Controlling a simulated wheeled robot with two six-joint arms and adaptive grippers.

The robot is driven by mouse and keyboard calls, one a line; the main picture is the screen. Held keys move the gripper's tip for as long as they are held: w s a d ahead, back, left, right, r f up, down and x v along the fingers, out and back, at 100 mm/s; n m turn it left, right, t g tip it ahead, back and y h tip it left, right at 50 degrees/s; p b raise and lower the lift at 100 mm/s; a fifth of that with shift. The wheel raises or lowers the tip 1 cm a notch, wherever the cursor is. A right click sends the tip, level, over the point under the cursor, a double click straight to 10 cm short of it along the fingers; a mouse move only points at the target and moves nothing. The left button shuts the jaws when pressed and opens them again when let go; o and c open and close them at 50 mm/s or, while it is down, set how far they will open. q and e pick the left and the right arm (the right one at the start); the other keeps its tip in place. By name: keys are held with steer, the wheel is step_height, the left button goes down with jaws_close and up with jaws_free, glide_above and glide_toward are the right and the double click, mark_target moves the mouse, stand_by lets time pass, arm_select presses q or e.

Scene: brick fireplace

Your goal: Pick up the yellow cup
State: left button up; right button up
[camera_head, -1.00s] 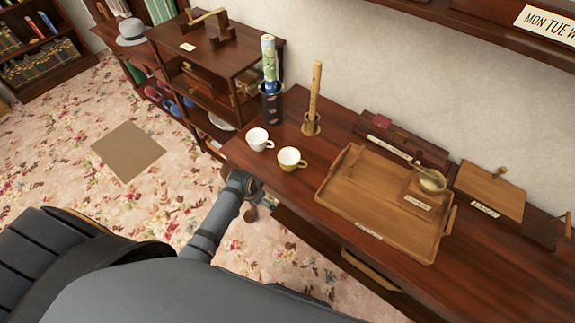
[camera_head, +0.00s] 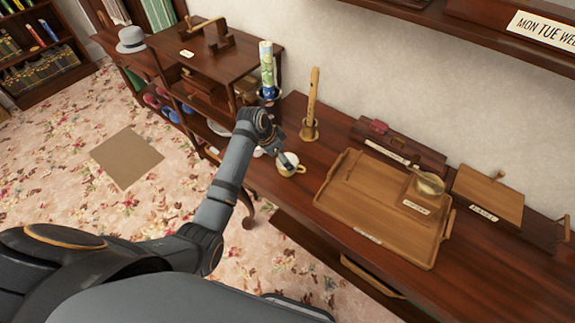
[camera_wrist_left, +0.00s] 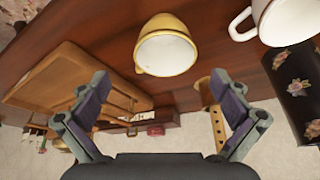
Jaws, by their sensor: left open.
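The yellow cup (camera_head: 291,165) stands on the wooden desk beside the tray. In the left wrist view the yellow cup (camera_wrist_left: 166,46) shows its white inside, ahead of the fingers. My left gripper (camera_head: 283,158) is at the cup in the head view, and the arm hides part of the view there. In the left wrist view my left gripper (camera_wrist_left: 168,95) is open, its two fingers spread wide with nothing between them. The cup lies beyond the fingertips. My right gripper is not seen.
A white cup (camera_wrist_left: 280,20) stands close to the yellow one, mostly hidden by my arm in the head view. A wooden tray (camera_head: 340,205) lies to the right. A flute on a stand (camera_head: 311,110) and a dark holder (camera_wrist_left: 293,75) are near the wall.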

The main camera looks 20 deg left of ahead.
arm_select(q)
steer(key=shift+w+d+f, duration=0.1)
steer(key=shift+w+f, duration=0.1)
steer(key=shift+f, duration=0.4)
steer(key=x, duration=0.3)
steer(key=p+x, duration=0.1)
steer(key=shift+w+f, duration=0.2)
steer(key=shift+f, duration=0.05)
steer(key=shift+a, duration=0.25)
steer(key=c, duration=1.3)
steer(key=shift+r, duration=0.15)
steer(key=shift+r, duration=0.3)
steer(key=s+d+r+b, duration=0.1)
steer(key=s+r, duration=0.3)
steer(key=s+d+r+b, duration=0.1)
steer(key=s+r, duration=0.3)
steer(key=s, duration=0.1)
steer(key=s+d+r, duration=0.1)
steer(key=s+r, duration=0.3)
steer(key=shift+s+d+r+b, duration=0.15)
steer(key=shift+s+d+b, duration=0.05)
steer(key=shift+s+b, duration=0.2)
